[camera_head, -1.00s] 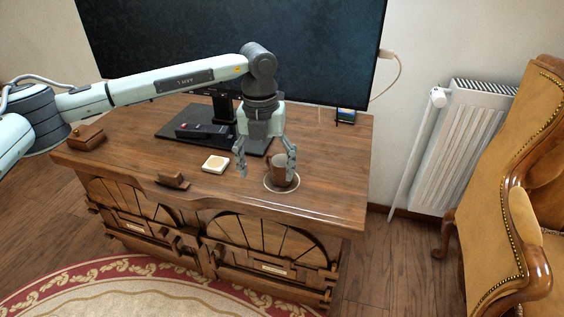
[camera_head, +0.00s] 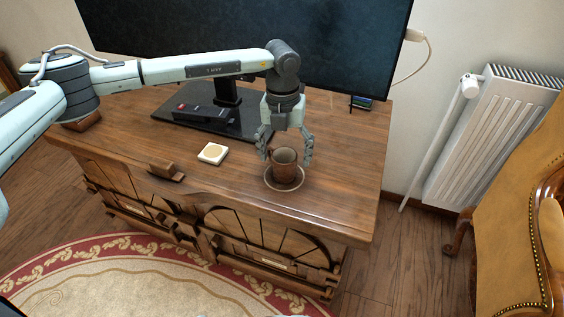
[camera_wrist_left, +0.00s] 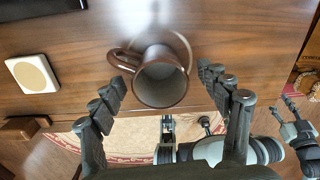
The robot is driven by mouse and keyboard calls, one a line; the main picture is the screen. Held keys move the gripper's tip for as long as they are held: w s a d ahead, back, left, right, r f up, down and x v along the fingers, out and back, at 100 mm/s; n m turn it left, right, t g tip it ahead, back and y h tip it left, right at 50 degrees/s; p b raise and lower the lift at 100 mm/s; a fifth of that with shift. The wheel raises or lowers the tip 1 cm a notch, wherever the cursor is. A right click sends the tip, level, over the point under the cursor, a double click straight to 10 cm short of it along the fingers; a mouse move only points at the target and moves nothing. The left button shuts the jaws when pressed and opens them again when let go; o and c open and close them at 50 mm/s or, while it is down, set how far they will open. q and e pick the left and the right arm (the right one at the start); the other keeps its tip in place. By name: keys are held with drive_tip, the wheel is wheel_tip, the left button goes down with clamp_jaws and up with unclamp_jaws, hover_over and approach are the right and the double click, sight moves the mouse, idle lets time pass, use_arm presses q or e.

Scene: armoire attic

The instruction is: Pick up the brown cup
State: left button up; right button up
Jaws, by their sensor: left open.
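The brown cup (camera_head: 285,172) stands upright on a pale-rimmed saucer (camera_head: 271,184) near the front right of the wooden chest. My left gripper (camera_head: 287,157) is open just above and behind the cup, pointing down, with a finger toward each side of it. In the left wrist view the cup (camera_wrist_left: 160,84) shows its open mouth between the fingers, with its handle to the left. The fingers (camera_wrist_left: 163,80) look apart from the cup. My right gripper (camera_wrist_left: 282,107) shows small at the right of the left wrist view; its jaw opening is unclear.
A large monitor (camera_head: 240,50) on a dark stand is behind. A radiator (camera_head: 490,140) and a tan armchair (camera_head: 515,220) are at right.

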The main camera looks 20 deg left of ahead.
use_arm(q)
drive_tip(key=shift+f, duration=0.9)
drive_tip(key=c, duration=1.4)
drive_tip(key=shift+r, duration=0.15)
